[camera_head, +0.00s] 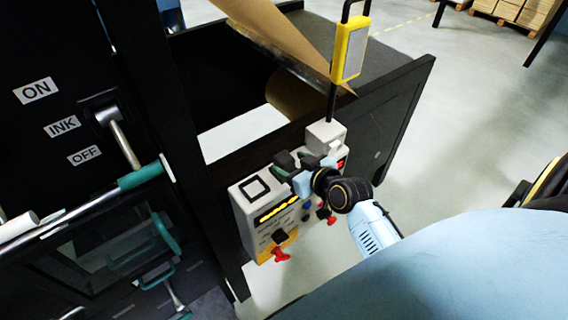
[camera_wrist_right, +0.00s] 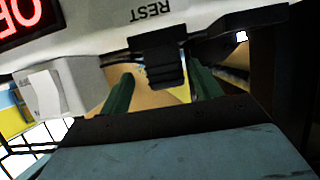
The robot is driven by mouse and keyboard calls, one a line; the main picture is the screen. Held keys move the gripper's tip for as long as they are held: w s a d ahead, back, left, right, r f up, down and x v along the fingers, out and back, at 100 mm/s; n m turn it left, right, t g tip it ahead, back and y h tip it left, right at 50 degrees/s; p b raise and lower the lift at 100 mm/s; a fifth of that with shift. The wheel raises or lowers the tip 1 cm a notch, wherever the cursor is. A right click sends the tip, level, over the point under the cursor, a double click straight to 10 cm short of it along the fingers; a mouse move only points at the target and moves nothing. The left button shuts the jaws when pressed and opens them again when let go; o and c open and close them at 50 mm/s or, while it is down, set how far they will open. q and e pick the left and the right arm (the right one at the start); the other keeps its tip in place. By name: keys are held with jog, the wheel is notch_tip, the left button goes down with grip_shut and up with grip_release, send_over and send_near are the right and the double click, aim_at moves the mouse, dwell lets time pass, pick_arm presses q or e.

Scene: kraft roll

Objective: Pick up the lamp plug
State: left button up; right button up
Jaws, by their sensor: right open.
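A black ridged block, which looks like the lamp plug (camera_wrist_right: 160,68), sits at the edge of the pale control box (camera_wrist_right: 215,20) beside the word REST. A dark cable runs along the box edge to it. My right gripper (camera_wrist_right: 161,86) is open, its green fingers on either side of the block in the right wrist view; I cannot tell whether they touch it. In the head view the right gripper (camera_head: 296,163) is at the top of the control box (camera_head: 250,222), partly hiding the plug (camera_head: 285,160). The yellow lamp (camera_head: 350,50) stands on a black pole. My left gripper is not in view.
A white switch box (camera_head: 325,135) stands close to the right gripper, and it also shows in the right wrist view (camera_wrist_right: 45,98). A dark machine with ON, INK and OFF labels (camera_head: 62,126) fills the left. Brown paper (camera_head: 275,35) hangs behind. Red-handled knobs (camera_head: 280,253) stick out below.

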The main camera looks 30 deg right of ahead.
aim_at(280, 160)
jog(key=x, duration=0.5)
jog(key=shift+a, duration=0.35)
jog(key=c, duration=1.1)
